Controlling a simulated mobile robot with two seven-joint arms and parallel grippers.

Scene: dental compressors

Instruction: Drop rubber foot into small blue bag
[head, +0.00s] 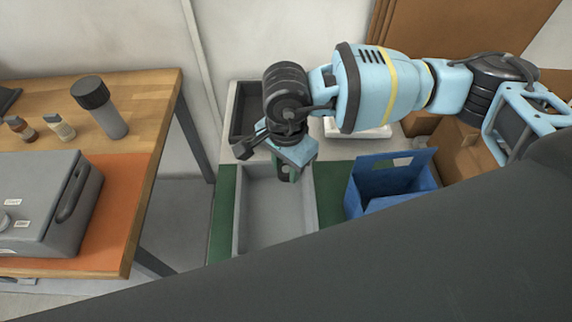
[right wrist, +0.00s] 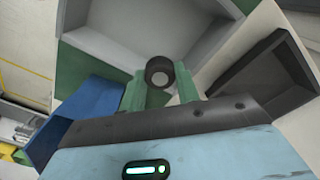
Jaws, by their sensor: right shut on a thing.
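My right gripper (head: 287,172) hangs over the far part of a grey tray. In the right wrist view its green fingers (right wrist: 160,85) are shut on the rubber foot (right wrist: 159,72), a small dark round piece with a pale centre. In the head view the foot is mostly hidden between the fingers. The small blue bag (head: 362,188) stands upright to the right of the gripper, with its top open and a handle cut-out at the back. It also shows in the right wrist view (right wrist: 92,108), at the left. The gripper is apart from the bag. My left gripper is not in view.
The grey tray (head: 240,215) lies on a green surface (head: 225,210) and looks empty. A dark bin (head: 241,112) stands behind it. Cardboard boxes (head: 470,150) are right of the bag. A wooden table (head: 150,100) at left holds a grey case (head: 40,205) and bottles.

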